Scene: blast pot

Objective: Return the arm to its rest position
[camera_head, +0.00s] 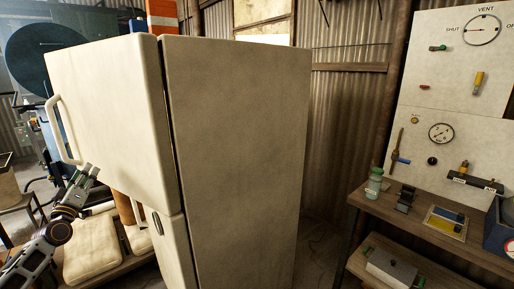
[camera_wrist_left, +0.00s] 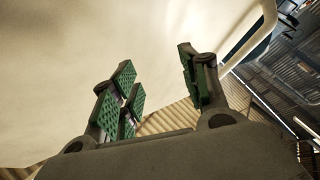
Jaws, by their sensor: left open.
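My left gripper (camera_head: 86,174) is at the left in the head view, low in front of the tall cream cabinet (camera_head: 105,100) and below its curved white door handle (camera_head: 62,130). In the left wrist view the left gripper (camera_wrist_left: 160,90) has its green-padded fingers spread wide with nothing between them. The cream cabinet surface (camera_wrist_left: 90,50) fills much of that view behind the fingers. The white handle (camera_wrist_left: 255,35) shows at its upper right, apart from the fingers. My right gripper is in neither view.
A wooden workbench (camera_head: 450,231) stands at the right, with a green-capped jar (camera_head: 374,184) and small items on it. A white panel (camera_head: 450,110) with gauges and valves is above. Cream cushions (camera_head: 92,248) lie low beside my left arm. Some floor shows between cabinet and bench.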

